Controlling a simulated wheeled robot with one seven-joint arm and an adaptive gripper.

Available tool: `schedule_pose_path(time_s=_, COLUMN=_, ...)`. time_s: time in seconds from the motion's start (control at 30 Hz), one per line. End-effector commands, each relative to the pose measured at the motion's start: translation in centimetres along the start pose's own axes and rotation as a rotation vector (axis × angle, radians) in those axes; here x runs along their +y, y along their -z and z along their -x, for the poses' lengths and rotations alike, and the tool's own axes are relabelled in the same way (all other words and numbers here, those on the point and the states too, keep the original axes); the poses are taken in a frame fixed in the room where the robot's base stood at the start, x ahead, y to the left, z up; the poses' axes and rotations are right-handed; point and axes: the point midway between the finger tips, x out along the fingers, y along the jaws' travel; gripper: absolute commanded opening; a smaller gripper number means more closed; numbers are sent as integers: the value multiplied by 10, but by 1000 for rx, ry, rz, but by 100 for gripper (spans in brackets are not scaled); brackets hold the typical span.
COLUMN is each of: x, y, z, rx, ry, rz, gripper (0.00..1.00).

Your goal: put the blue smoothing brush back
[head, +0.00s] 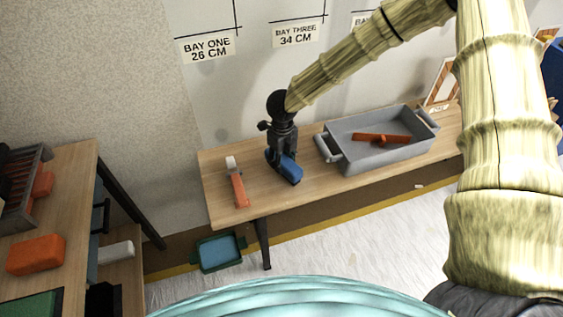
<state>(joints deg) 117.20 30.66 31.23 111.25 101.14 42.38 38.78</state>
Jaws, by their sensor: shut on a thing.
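The blue smoothing brush (290,171) is at my gripper (280,157), over the wooden bench along the wall. My gripper points down and is shut on the brush. The fingertips partly cover the brush, and I cannot tell whether the brush touches the bench top.
An orange-handled tool with a pale end (237,184) lies on the bench, left of the brush. A grey tray (347,161) holding an orange tool (380,138) stands to the right. A side table with an orange block (36,254) is at left. A green-rimmed tray (219,252) sits below.

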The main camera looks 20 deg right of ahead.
Motion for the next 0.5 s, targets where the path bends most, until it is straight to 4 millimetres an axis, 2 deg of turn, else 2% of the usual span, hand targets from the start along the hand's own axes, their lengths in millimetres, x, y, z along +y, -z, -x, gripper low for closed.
schedule_pose_path(time_s=0.1, x=0, y=0, z=-11, rx=0, ry=0, rz=0, gripper=16)
schedule_pose_path(time_s=0.4, x=0, y=0, z=-12, rx=-1, ry=0, rz=0, gripper=16)
schedule_pose_path(time_s=0.43, x=0, y=0, z=-12, rx=-1, ry=0, rz=0, gripper=44)
schedule_pose_path(time_s=0.5, x=0, y=0, z=-12, rx=-1, ry=0, rz=0, gripper=57)
